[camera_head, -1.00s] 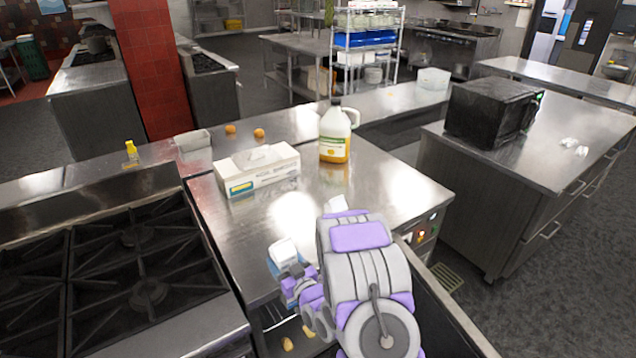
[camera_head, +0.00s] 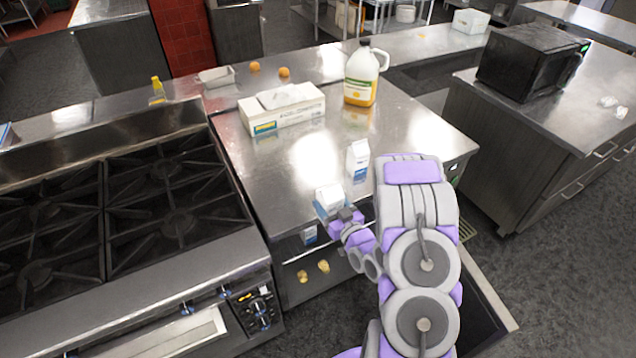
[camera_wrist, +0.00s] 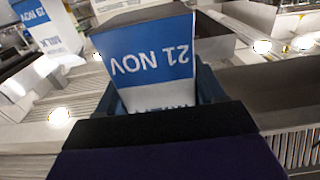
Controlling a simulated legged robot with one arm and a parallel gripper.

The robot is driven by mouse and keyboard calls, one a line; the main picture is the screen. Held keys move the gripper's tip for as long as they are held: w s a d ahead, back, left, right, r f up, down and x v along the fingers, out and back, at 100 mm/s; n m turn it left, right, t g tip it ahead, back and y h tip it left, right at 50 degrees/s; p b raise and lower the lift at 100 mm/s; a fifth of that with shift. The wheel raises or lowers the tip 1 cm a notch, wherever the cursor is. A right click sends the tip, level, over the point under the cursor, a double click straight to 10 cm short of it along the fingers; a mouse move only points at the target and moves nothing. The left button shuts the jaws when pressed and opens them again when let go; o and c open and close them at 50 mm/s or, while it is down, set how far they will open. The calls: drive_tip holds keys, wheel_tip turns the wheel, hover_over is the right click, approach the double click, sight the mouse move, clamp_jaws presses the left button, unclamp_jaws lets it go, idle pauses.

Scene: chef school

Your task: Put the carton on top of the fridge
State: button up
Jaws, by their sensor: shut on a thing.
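My gripper (camera_head: 343,218) is shut on a white and blue milk carton (camera_head: 330,198). In the wrist view the held carton (camera_wrist: 150,58) fills the middle, with "21 NOV" printed upside down. In the head view it overlaps the front edge of the steel fridge top (camera_head: 290,165); I cannot tell whether it touches the top. A second milk carton (camera_head: 358,158) stands upright on the fridge top, right of the held one. It also shows at the left of the wrist view (camera_wrist: 45,25). The fridge's lower front is partly hidden by my arm.
A white tissue-like box (camera_head: 290,112) and a yellow-filled jug (camera_head: 362,78) stand at the back of the top. The stove (camera_head: 130,220) adjoins on the left. A black microwave (camera_head: 525,62) sits on the right counter. The middle of the fridge top is clear.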

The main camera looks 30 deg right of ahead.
drive_tip(key=w, duration=0.4)
drive_tip(key=w+b, duration=0.1)
drive_tip(key=w, duration=0.3)
drive_tip(key=w+d+f+b, duration=0.1)
drive_tip(key=w, duration=0.3)
drive_tip(key=shift+w+d+f, duration=0.1)
drive_tip(key=shift+w, duration=0.2)
drive_tip(key=shift+w+f+b, duration=0.1)
drive_tip(key=shift+f+b, duration=0.35)
drive_tip(key=shift+f, duration=1.3)
drive_tip(key=o, duration=1.4)
